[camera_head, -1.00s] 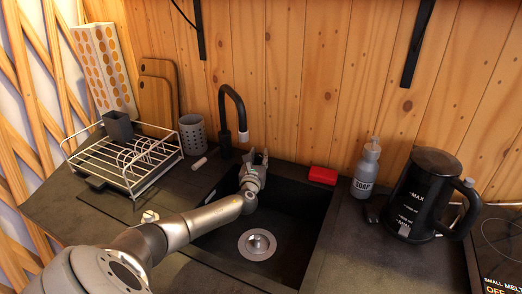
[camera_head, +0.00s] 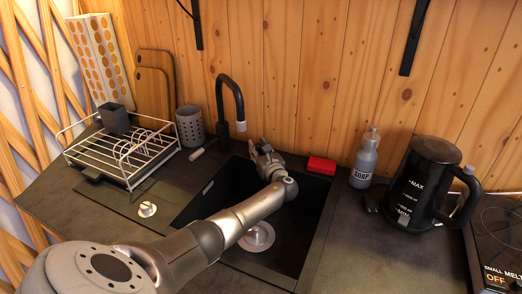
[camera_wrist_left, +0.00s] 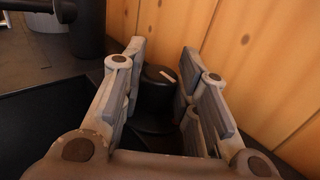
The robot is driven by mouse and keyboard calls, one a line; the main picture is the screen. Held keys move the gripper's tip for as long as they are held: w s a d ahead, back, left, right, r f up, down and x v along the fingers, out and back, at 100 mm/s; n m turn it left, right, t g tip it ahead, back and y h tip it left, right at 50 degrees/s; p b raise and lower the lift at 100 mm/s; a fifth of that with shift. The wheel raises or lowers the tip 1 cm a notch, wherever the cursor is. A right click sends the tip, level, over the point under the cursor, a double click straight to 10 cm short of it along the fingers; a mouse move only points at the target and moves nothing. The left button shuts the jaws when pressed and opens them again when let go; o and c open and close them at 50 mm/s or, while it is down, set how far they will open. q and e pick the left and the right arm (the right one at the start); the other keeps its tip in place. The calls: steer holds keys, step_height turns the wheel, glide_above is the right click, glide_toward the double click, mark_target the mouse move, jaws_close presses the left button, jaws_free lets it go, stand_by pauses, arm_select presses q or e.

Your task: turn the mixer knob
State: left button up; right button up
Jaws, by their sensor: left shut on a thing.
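The black mixer tap (camera_head: 238,103) stands behind the sink against the wooden wall. In the left wrist view, its dark round knob (camera_wrist_left: 158,90) with a pale mark on top is between my finger pads. My left gripper (camera_head: 258,147), also in the wrist view (camera_wrist_left: 161,58), is shut on this knob, with one finger on each side. In the head view it is just right of the tap, over the back of the sink, and the knob is hidden there. My right gripper is not in view.
My left arm crosses the black sink (camera_head: 312,215). A red sponge (camera_head: 321,165) lies behind the sink. A soap bottle (camera_head: 366,158) and black kettle (camera_head: 421,188) stand right; a grey cup (camera_head: 190,126) and dish rack (camera_head: 122,150) are left.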

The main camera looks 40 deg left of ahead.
arm_select(q)
steer(key=shift+w+d+f, duration=0.1)
steer(key=shift+d+f, duration=0.15)
steer(key=o, duration=1)
steer(key=shift+w, duration=0.15)
steer(key=shift+r, duration=0.1)
steer(key=shift+s, duration=0.2)
steer(key=shift+w+v, duration=0.15)
steer(key=shift+v, duration=1.7)
steer(key=shift+w+v, duration=0.1)
steer(key=shift+v, duration=1.8)
